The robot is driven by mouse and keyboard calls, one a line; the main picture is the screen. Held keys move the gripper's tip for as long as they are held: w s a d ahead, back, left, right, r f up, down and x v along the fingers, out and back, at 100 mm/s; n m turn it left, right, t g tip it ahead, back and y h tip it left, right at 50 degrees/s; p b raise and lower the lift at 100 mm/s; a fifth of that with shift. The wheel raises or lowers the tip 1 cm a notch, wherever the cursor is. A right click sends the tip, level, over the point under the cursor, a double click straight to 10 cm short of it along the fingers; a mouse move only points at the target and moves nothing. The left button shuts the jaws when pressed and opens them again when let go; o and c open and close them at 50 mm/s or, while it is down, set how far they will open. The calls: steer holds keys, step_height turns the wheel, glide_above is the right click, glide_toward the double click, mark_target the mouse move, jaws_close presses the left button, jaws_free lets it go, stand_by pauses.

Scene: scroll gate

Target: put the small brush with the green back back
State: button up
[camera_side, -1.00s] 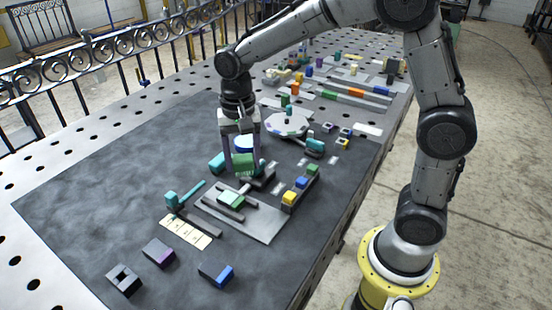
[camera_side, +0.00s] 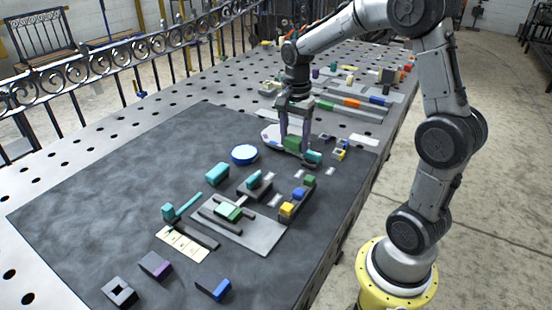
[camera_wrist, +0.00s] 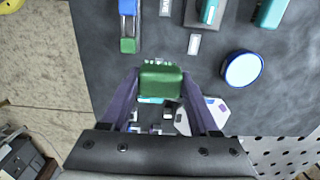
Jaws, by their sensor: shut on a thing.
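My gripper (camera_side: 295,138) is shut on the green-backed brush (camera_side: 293,143) and holds it near the right side of the light octagonal plate (camera_side: 270,135). In the wrist view the green back of the brush (camera_wrist: 162,80) sits between my two purple fingers, with pale bristles along its edge. A teal block (camera_side: 312,157) is just right of and below the brush in the side view. I cannot tell whether the brush touches anything beneath it.
A row of yellow, blue and green blocks (camera_side: 298,194) stands in front. Small blue and yellow pieces (camera_side: 340,149) lie to the right. The dark mat (camera_side: 110,190) is largely clear at left.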

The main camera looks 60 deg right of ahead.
steer(key=w+d+f, duration=0.1)
steer(key=w+f, duration=0.1)
steer(key=w+d+f, duration=0.1)
steer(key=w+f, duration=0.3)
steer(key=shift+w+d+f, duration=0.25)
steer(key=shift+w+d, duration=0.15)
steer(key=shift+w+d+f, duration=0.1)
steer(key=shift+w+f, duration=0.1)
steer(key=shift+f, duration=0.1)
steer(key=shift+w+f, duration=0.1)
steer(key=shift+f, duration=1.55)
steer(key=o, duration=1.2)
steer(key=shift+f, duration=0.15)
